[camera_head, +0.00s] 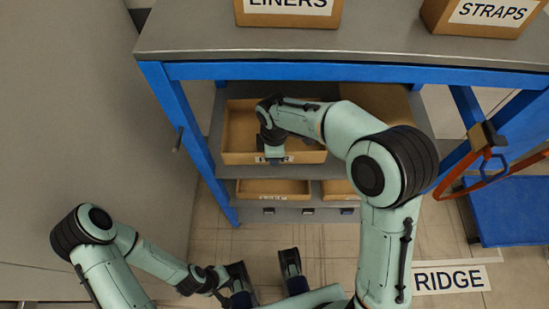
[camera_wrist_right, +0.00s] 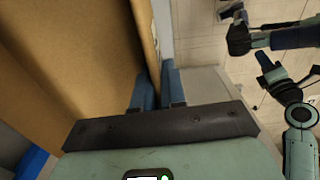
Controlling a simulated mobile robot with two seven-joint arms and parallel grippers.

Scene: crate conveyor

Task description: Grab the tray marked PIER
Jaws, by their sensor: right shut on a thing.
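A tan open tray (camera_head: 238,158) sits in the upper bay of the blue-framed bench. The label on its front wall is mostly covered by my right gripper (camera_head: 274,154), so I cannot read it. In the right wrist view the gripper's blue fingers (camera_wrist_right: 157,88) are on both sides of the tan tray wall (camera_wrist_right: 146,40), shut on it. My left gripper (camera_head: 265,278) is low in the head view, in front of the bench, with its dark fingers wide apart and nothing between them.
Smaller trays (camera_head: 273,187) stand on the lower shelf; their labels are too small to read. Boxes marked LINERS (camera_head: 290,18) and STRAPS (camera_head: 490,28) stand on the bench top (camera_head: 360,45). A floor sign ending in RIDGE (camera_head: 450,279) lies at the right. A grey wall (camera_head: 90,110) fills the left.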

